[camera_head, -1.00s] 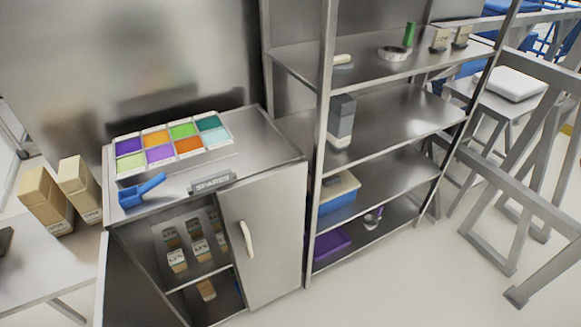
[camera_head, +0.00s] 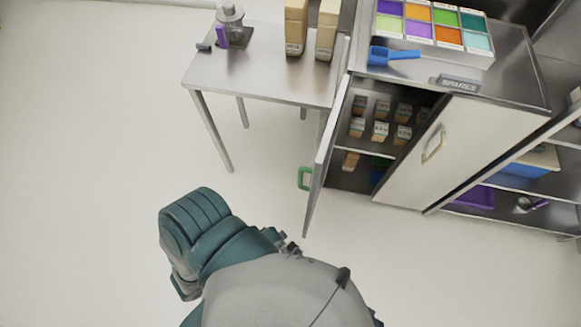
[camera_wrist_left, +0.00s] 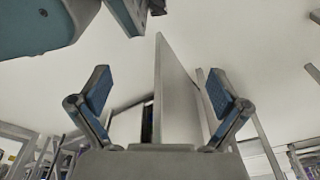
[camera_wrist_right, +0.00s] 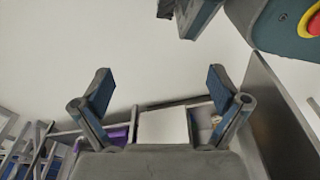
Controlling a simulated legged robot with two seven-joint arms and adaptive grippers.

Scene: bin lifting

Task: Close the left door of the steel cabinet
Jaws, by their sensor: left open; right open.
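The steel cabinet (camera_head: 515,60) is at the right of the head view. Its left door (camera_head: 326,150) stands open, seen nearly edge-on, with a green handle (camera_head: 304,178) on its outer side. Its right door (camera_head: 450,150) is shut and has a pale handle (camera_head: 433,145). My left gripper (camera_wrist_left: 160,85) is open in the left wrist view; an upright panel, apparently the left door, shows between its fingers, contact unclear. My right gripper (camera_wrist_right: 160,85) is open with nothing gripped; a pale panel shows beyond its fingers. Neither gripper shows in the head view.
A steel table (camera_head: 250,70) with cartons and a glass jar stands left of the cabinet. A color tray (camera_head: 430,25) and blue scoop (camera_head: 392,54) lie on top. Small boxes (camera_head: 380,130) stand inside. Shelving (camera_head: 570,130) is at the right. The floor at left is clear.

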